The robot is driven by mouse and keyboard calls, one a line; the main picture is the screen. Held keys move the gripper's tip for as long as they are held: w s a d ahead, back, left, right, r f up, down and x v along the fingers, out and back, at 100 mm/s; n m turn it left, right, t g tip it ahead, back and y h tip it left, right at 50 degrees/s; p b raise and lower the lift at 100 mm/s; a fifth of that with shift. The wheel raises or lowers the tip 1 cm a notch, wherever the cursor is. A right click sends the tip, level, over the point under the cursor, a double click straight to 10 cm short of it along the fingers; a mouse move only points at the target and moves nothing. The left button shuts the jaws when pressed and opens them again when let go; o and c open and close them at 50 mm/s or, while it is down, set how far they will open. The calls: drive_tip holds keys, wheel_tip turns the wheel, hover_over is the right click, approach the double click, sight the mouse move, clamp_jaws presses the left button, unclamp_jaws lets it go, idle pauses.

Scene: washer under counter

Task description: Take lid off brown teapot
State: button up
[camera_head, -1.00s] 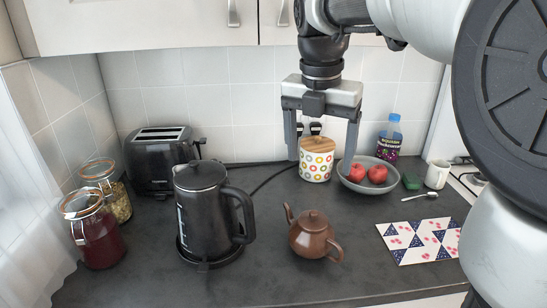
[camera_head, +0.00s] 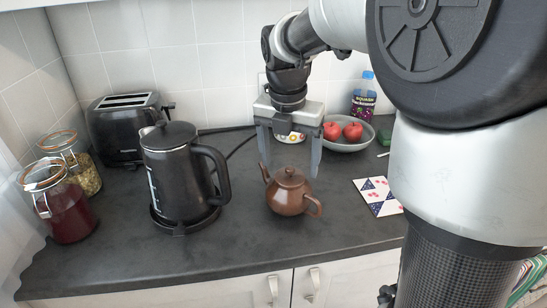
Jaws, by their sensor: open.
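The brown teapot (camera_head: 287,197) stands upright on the dark counter, its spout to the left and its handle to the right. Its lid (camera_head: 290,176), with a small round knob, sits on top of the pot. My gripper (camera_head: 290,172) is open and points down. Its two fingers are spread wide and appear on either side of the lid in the picture. They hold nothing. I cannot tell exactly how far the fingertips are from the teapot in depth.
A black kettle (camera_head: 178,175) stands left of the teapot. A toaster (camera_head: 127,130) and glass jars (camera_head: 62,205) are further left. A bowl (camera_head: 352,144) with red fruit, a squash bottle (camera_head: 364,100) and a patterned mat (camera_head: 376,196) are right. The counter front (camera_head: 250,240) is clear.

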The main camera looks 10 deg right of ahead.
sight(290, 174)
wheel_tip(290, 174, down, 2)
drive_tip(key=shift+w+f, duration=0.1)
drive_tip(key=shift+f, duration=0.1)
drive_tip(key=c, duration=1.1)
